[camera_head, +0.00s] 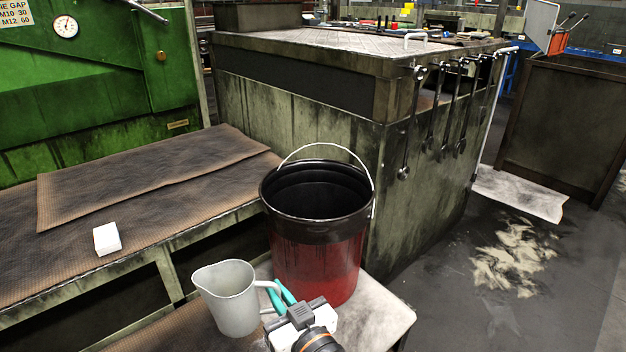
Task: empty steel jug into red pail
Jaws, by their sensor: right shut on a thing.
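The steel jug (228,299) is a pale grey pitcher with a spout on its left and a handle on its right. It stands upright, in front of and to the left of the pail. The red pail (316,266) has a black upper band and a raised wire handle, and stands on a light-topped stand. Its inside looks dark and its bottom is hidden. My right gripper (277,299), with teal fingers, comes in from the bottom and is shut on the jug's handle. The jug's contents cannot be made out. My left gripper is not in view.
A brown matted bench (180,225) with a small white box (107,239) lies at left. A green machine (95,85) stands behind it. A grimy steel cabinet (300,125) with hanging wrenches (411,125) rises behind the pail. Floor at right is open, with a pale stain.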

